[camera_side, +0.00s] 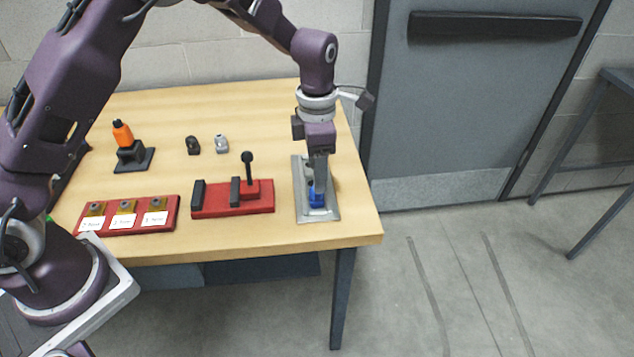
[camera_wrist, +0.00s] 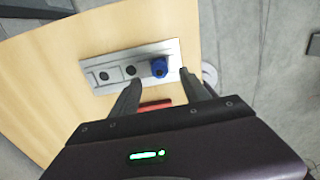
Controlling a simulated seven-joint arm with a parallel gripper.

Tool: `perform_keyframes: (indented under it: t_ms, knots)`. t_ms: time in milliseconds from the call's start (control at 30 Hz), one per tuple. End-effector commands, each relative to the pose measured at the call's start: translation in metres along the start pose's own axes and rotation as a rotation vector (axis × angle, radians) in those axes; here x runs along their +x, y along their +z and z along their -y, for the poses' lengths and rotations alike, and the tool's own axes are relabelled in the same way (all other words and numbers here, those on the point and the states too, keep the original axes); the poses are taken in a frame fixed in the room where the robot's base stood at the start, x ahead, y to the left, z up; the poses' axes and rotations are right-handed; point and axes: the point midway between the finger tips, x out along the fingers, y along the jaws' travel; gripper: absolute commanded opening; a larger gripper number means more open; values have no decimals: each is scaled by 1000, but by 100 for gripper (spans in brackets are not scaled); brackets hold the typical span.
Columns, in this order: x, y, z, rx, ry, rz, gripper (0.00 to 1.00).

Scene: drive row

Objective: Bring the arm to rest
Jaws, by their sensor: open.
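My gripper (camera_side: 318,165) hangs pointing down over the grey metal plate (camera_side: 330,212) at the right end of the table. A blue part (camera_side: 317,198) sits at the near end of that plate, just below the fingers. In the wrist view the two fingers of my gripper (camera_wrist: 158,90) are spread apart, and the blue part (camera_wrist: 159,68) lies beyond them, at the right end of the plate (camera_wrist: 100,88). Two dark round holes show on the plate to its left. I cannot tell whether a finger touches the blue part.
On the wooden table (camera_side: 245,115) are a red base (camera_side: 212,208) with a black-knobbed lever, a red block (camera_side: 165,222) with labelled pieces, two small fittings (camera_side: 222,144) and an orange item (camera_side: 122,133) on a black stand. A grey door (camera_side: 470,90) stands behind.

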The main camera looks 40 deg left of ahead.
Motion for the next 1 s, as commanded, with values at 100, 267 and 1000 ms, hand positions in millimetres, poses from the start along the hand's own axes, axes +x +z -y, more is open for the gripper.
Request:
perform_keyframes:
  t_ms: [100, 267, 1000]
  knots:
    - [-5, 0, 0, -1, 0, -1, 54]
    - [-5, 0, 0, -1, -1, -1, 54]
    - [-209, -228, 125, 2010, 510, -47, 54]
